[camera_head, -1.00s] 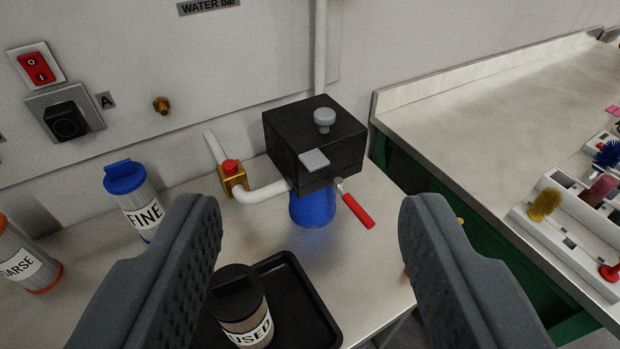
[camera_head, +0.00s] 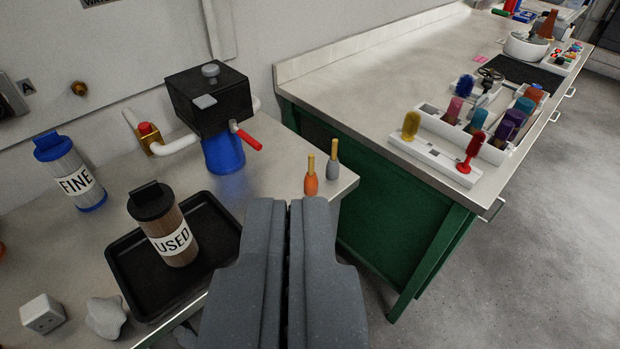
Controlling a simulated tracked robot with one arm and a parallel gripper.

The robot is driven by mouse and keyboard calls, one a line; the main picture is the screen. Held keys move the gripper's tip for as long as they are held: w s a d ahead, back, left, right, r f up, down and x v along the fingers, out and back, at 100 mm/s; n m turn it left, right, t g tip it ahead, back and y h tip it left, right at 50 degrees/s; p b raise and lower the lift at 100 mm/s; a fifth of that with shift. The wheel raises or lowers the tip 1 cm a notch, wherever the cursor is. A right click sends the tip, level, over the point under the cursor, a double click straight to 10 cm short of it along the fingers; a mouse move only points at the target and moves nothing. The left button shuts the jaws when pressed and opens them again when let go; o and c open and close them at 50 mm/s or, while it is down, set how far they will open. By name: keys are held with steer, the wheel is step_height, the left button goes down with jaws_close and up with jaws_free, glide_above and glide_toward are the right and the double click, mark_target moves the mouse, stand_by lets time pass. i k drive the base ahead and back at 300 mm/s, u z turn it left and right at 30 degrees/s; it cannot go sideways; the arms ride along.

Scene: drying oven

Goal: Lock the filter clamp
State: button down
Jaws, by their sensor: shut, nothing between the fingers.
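The filter unit is a black box-shaped head (camera_head: 209,96) with a grey knob on top, over a blue bowl (camera_head: 223,153). A red-handled lever (camera_head: 248,140), likely the clamp, sticks out from the lower right of the head, pointing right and slightly down. My gripper (camera_head: 295,203) is shut and empty, in the lower middle of the picture. It is in front of and to the right of the filter unit, apart from the lever. The lever's pivot is too small to read clearly.
A USED cartridge (camera_head: 170,236) stands on a black tray (camera_head: 128,277). A FINE cartridge (camera_head: 70,181) stands at left. Orange (camera_head: 311,180) and grey (camera_head: 332,162) small tools stand near the table's right edge. A green bench (camera_head: 396,226) with brushes is at right.

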mark_target(250, 141)
steer(key=z, duration=0.3)
steer(key=k, duration=0.8)
steer(key=z, duration=0.75)
steer(key=i, duration=2)
steer(key=u, duration=0.8)
steer(key=i, duration=0.7)
steer(key=u, duration=0.6)
